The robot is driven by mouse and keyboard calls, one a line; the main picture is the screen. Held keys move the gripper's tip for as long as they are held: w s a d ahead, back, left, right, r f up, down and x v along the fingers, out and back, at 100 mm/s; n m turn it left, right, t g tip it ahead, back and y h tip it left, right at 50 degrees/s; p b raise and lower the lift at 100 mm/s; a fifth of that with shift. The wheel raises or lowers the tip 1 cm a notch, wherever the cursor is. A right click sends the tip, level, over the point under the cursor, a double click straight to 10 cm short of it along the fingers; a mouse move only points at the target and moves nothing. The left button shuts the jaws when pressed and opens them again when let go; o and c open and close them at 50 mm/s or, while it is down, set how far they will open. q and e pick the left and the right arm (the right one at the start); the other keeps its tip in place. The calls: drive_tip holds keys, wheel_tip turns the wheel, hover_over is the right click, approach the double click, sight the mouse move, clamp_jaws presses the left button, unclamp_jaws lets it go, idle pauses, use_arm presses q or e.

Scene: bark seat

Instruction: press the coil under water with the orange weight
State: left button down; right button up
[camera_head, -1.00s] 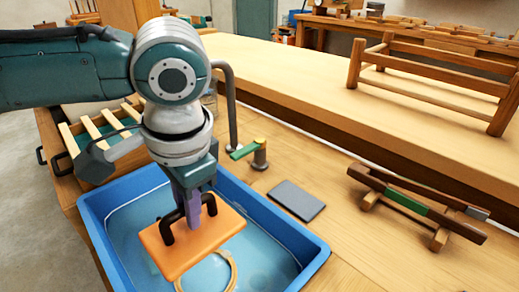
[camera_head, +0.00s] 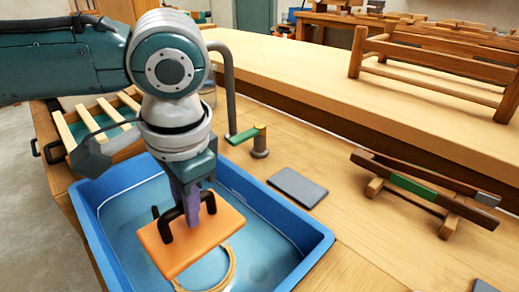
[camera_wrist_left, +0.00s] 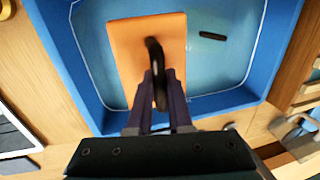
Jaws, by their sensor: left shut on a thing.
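My left gripper (camera_head: 190,200) is shut on the dark handle of the orange weight (camera_head: 208,240), a flat orange block. The weight is over the blue tub (camera_head: 290,217), which holds water. A pale ring, the coil (camera_head: 233,270), shows in the tub at the weight's near edge; the weight hides part of it. I cannot tell whether the weight touches the coil or the water. In the left wrist view the weight (camera_wrist_left: 130,65) is below the gripper (camera_wrist_left: 160,98), and no coil shows. My right gripper is not in view.
A dark wooden frame with a green part (camera_head: 413,187) lies farther right. A slatted rack (camera_head: 95,125) is behind the arm. A dark bar (camera_wrist_left: 212,36) shows in the tub.

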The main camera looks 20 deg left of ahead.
use_arm(q)
drive_tip(key=shift+f+b, duration=2.15)
drive_tip(key=shift+f, duration=2)
drive_tip(key=shift+f+b, duration=2.25)
drive_tip(key=shift+f, duration=1.45)
drive_tip(key=shift+c, duration=1.4)
unclamp_jaws()
wheel_tip(320, 180, up, 17)
drive_tip(key=p, duration=1.9)
